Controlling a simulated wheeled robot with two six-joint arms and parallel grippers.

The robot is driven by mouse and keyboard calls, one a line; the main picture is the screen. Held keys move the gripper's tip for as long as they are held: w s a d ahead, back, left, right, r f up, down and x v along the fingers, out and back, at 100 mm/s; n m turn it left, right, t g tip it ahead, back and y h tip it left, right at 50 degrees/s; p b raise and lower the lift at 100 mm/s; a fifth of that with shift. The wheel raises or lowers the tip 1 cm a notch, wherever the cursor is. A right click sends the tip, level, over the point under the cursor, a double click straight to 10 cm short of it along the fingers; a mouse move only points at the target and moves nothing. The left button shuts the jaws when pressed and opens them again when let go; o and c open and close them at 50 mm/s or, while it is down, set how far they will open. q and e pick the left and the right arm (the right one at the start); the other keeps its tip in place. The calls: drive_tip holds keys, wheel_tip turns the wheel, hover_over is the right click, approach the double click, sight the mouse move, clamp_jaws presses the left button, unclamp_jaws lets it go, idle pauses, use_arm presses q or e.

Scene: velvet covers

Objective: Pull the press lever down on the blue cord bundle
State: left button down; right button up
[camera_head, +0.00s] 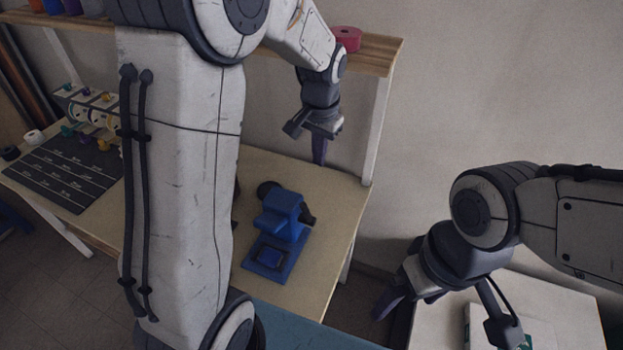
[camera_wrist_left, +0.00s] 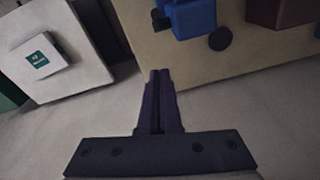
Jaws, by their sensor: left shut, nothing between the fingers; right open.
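A blue press (camera_head: 272,258) stands upright on the wooden bench, near its right end. A dark round knob (camera_head: 268,189) shows at its upper left, and another dark part sticks out at its right; I cannot tell which belongs to the lever. No cord bundle can be made out in the press. My left gripper (camera_head: 319,160) is shut and empty, behind and to the right of the press, apart from it. In the left wrist view the shut fingers (camera_wrist_left: 158,85) point toward the bench edge, with part of the press (camera_wrist_left: 190,18) at the top. My right gripper (camera_head: 445,318) is open and empty, off the bench.
A dark marked mat (camera_head: 62,172) and a rack of spools (camera_head: 90,108) are on the bench's left. A shelf (camera_head: 375,55) with a red roll (camera_head: 346,38) runs above the bench. A white table (camera_head: 430,325) is at lower right. My left arm hides the bench's middle.

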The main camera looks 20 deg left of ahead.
use_arm(q)
drive_tip(key=shift+f, duration=0.15)
drive_tip(key=f+p, duration=0.1)
drive_tip(key=f, duration=0.2)
drive_tip(key=s+f+p, duration=0.1)
drive_tip(key=f, duration=0.3)
drive_tip(key=s+a+f+p, duration=0.1)
drive_tip(key=f+p, duration=0.1)
drive_tip(key=f, duration=0.1)
drive_tip(key=shift+s+a+f, duration=0.1)
drive_tip(key=shift+f, duration=0.25)
drive_tip(key=shift+s+f, duration=0.2)
